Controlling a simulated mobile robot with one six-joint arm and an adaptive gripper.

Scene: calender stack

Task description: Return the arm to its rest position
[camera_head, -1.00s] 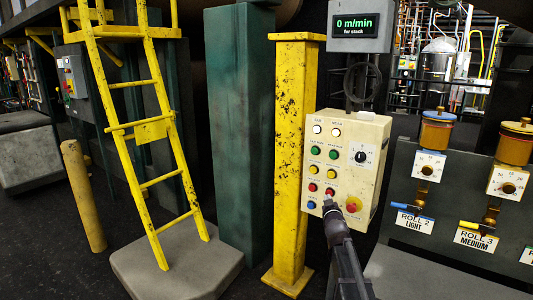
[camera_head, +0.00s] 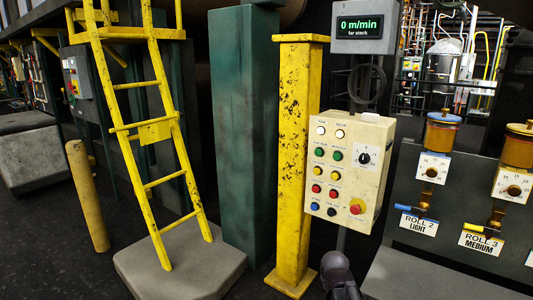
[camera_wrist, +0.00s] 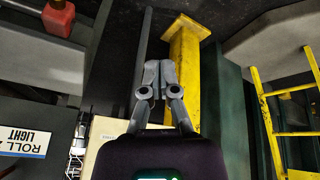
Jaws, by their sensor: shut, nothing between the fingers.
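My gripper (camera_wrist: 157,75) shows in the wrist view with its two grey fingers together and nothing between them. In the head view only a dark rounded part of my arm shows at the bottom edge, below the control box; the fingertips cannot be made out there. The cream control box (camera_head: 349,172) stands clear of my arm in the head view, with coloured buttons, a black dial and a red knob on yellow. Part of the box also shows behind my wrist in the wrist view (camera_wrist: 101,146).
A yellow post (camera_head: 294,165) stands just left of the box, with a green column (camera_head: 243,130) and a yellow ladder (camera_head: 150,133) further left. The roll panel (camera_head: 404,255) with valves is at the right. A display (camera_head: 360,25) reads 0 m/min.

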